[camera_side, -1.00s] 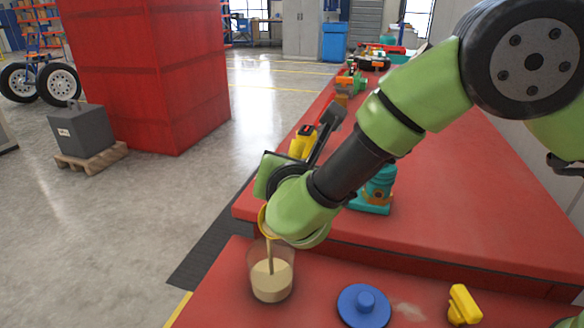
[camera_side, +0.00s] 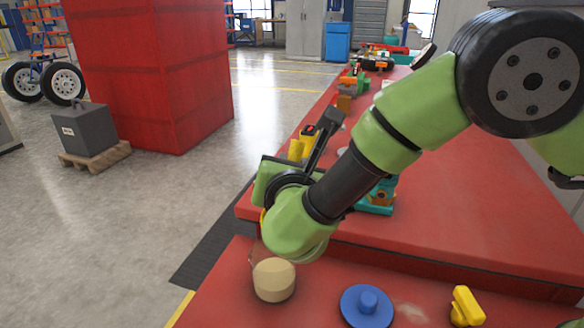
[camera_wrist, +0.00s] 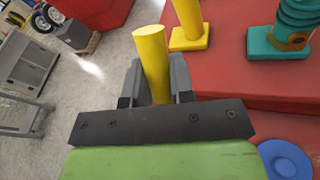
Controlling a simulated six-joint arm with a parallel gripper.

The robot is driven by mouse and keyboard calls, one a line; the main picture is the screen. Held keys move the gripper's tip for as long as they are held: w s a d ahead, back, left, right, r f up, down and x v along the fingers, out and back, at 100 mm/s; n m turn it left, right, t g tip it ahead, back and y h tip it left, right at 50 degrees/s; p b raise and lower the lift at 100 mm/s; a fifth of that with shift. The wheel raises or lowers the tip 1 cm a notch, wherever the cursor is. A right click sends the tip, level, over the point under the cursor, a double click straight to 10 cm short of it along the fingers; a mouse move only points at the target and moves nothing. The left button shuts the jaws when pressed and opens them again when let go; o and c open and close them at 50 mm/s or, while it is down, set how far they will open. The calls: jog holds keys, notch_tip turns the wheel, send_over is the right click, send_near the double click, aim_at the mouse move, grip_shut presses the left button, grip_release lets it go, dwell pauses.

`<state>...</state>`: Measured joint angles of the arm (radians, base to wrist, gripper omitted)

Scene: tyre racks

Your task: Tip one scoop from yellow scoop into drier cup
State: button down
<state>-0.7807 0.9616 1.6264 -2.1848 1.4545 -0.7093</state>
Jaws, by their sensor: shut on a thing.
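My gripper (camera_wrist: 157,78) is shut on the yellow scoop's handle (camera_wrist: 150,48), which stands up between the two dark jaws in the wrist view. In the side view my wrist hides nearly all of the scoop; only a thin yellow edge (camera_side: 262,220) shows at its left. The scoop's bowl and what is in it are hidden. My wrist covers part of the cup's rim. No falling stream shows.
A blue round lid-like disc with a knob (camera_side: 367,305) lies right of the cup, beside a pale spill (camera_side: 410,312). A yellow object (camera_side: 466,307) stands further right. A teal device (camera_side: 380,195) and a yellow post (camera_wrist: 190,25) stand on the raised red surface behind.

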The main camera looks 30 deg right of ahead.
jog(key=shift+s+a+r+n+t+h, duration=0.15)
jog(key=shift+s+a+n+t+h, duration=0.15)
jog(key=shift+a+h, duration=0.15)
dwell(0.6)
jog(key=shift+a, duration=0.15)
jog(key=shift+s+a+n+t, duration=0.3)
jog(key=shift+a+n+t, duration=0.1)
jog(key=shift+t, duration=0.2)
dwell(0.5)
jog(key=shift+s+a+r+h, duration=0.1)
jog(key=shift+a+h, duration=0.1)
jog(key=shift+h, duration=0.05)
jog(key=shift+s+a+n+t+h, duration=0.3)
jog(key=shift+a+n+t, duration=0.1)
jog(key=shift+t, duration=0.2)
dwell(0.5)
jog(key=shift+s+a, duration=0.1)
jog(key=shift+a, duration=0.1)
jog(key=shift+a+n+t, duration=0.1)
jog(key=shift+n+t, duration=0.2)
jog(key=shift+t, duration=0.1)
jog(key=shift+s+a, duration=0.2)
